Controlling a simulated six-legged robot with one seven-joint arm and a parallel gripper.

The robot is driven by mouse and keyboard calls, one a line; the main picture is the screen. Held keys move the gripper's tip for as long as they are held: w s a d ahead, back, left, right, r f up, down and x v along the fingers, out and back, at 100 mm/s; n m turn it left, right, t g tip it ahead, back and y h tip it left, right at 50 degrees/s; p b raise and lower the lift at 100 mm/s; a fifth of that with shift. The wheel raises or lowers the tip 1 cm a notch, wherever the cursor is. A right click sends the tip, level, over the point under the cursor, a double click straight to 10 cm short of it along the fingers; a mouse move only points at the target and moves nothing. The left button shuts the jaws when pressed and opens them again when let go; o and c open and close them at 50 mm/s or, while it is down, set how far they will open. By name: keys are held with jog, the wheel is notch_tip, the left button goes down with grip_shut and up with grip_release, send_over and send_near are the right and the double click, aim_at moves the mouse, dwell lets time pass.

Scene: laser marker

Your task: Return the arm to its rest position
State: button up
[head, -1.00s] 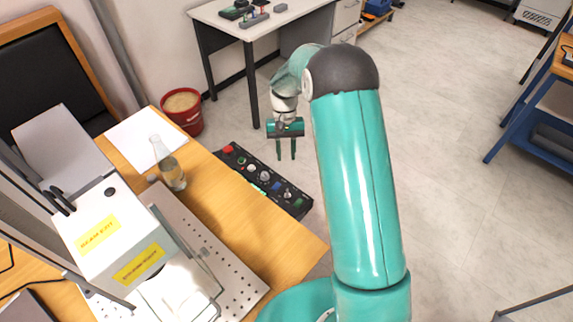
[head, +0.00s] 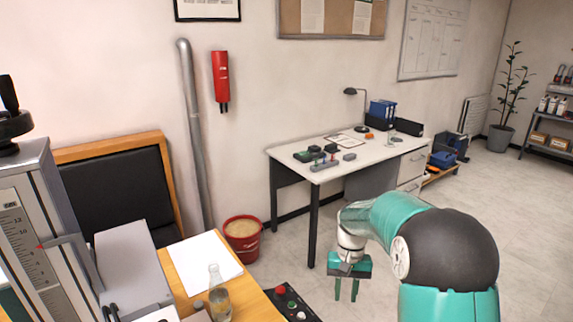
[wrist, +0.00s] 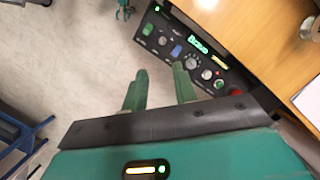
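My gripper (head: 346,289) hangs at the end of my teal arm in the head view, right of the wooden desk and pointing down. Its two green fingers are apart with nothing between them. In the wrist view the fingers (wrist: 160,90) also stand apart and empty, with floor and part of a black control panel (wrist: 195,55) beyond them. The panel also shows at the bottom of the head view (head: 290,303), left of my gripper and mostly cut off by the frame edge.
A glass bottle (head: 220,297) and white paper (head: 203,262) are on the wooden desk (head: 256,300). A red bucket (head: 243,240) stands behind it. The laser machine (head: 35,235) is at left. A white table (head: 350,150) stands beyond my arm.

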jog(key=s+r+n+t, duration=0.1)
jog(key=s+r+t, duration=0.5)
jog(key=s+r, duration=1.2)
jog(key=s+t, duration=0.2)
jog(key=s, duration=0.5)
jog(key=shift+s+a+r+n, duration=0.2)
jog(key=shift+s+a+n, duration=0.1)
jog(key=shift+s+n, duration=0.1)
jog(key=shift+w, duration=0.1)
jog(key=shift+c, duration=0.2)
dwell(2.3)
